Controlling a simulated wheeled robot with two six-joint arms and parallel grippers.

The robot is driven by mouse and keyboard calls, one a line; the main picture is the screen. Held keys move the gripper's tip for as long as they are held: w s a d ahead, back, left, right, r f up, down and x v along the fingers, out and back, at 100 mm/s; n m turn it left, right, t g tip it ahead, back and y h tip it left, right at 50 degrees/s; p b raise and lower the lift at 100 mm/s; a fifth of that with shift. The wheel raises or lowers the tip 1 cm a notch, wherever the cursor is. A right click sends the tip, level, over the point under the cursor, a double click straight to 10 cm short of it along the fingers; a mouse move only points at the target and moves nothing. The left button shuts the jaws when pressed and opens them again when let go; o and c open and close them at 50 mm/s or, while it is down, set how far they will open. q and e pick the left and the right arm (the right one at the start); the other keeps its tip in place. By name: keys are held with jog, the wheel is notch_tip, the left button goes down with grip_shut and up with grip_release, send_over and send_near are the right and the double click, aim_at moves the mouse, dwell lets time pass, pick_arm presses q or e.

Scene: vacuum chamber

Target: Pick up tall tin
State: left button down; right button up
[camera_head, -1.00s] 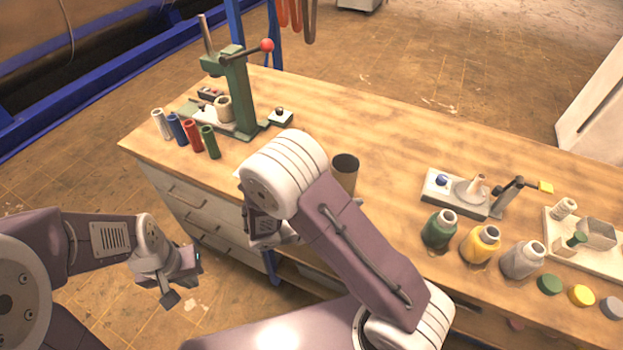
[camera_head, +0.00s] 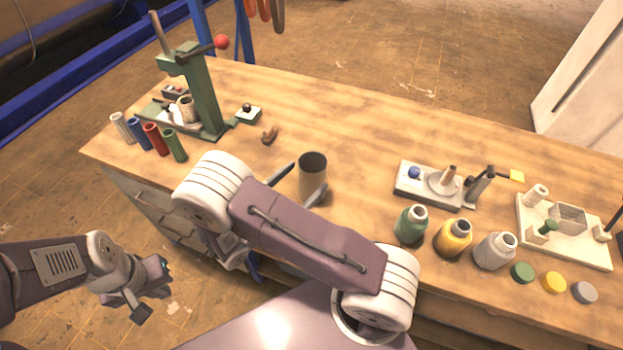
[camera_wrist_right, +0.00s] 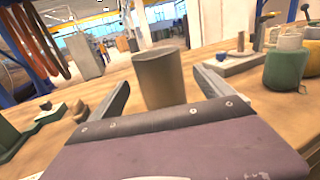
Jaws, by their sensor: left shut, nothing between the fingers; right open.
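The tall tin (camera_head: 312,172) is an open-topped, dull brown-grey cylinder standing upright on the wooden bench. In the right wrist view the tin (camera_wrist_right: 160,76) is centred ahead, with one finger on each side. My right gripper (camera_head: 303,180) is open, low over the bench at the tin's near side. I cannot tell how far the tin is inside the jaws. It is not gripped. My right forearm covers the bench's near edge. My left gripper (camera_head: 137,297) is shut and empty, off the bench's left end above the floor.
A green press (camera_head: 200,95) with a red-knobbed lever stands at the back left, with several coloured tubes (camera_head: 153,138) before it. Green (camera_head: 410,225), yellow (camera_head: 453,238) and grey (camera_head: 494,251) bottles stand to the right. The bench behind the tin is clear.

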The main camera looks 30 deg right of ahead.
aim_at(321, 164)
jog(key=shift+x, duration=1.05)
jog(key=p+x, duration=0.1)
jog(key=x, duration=0.3)
jog(key=shift+d+f, duration=0.15)
jog(key=shift+d, duration=0.05)
jog(key=shift+w+d+f, duration=0.1)
jog(key=shift+w+d, duration=0.1)
jog(key=shift+d, duration=0.1)
jog(key=shift+a, duration=0.1)
jog(key=c, duration=0.9)
pick_arm(q)
jog(key=shift+w+d+r, duration=0.1)
jog(key=shift+d+r, duration=0.15)
jog(key=shift+r, duration=0.35)
pick_arm(e)
jog(key=c, duration=0.6)
jog(key=shift+c, duration=0.2)
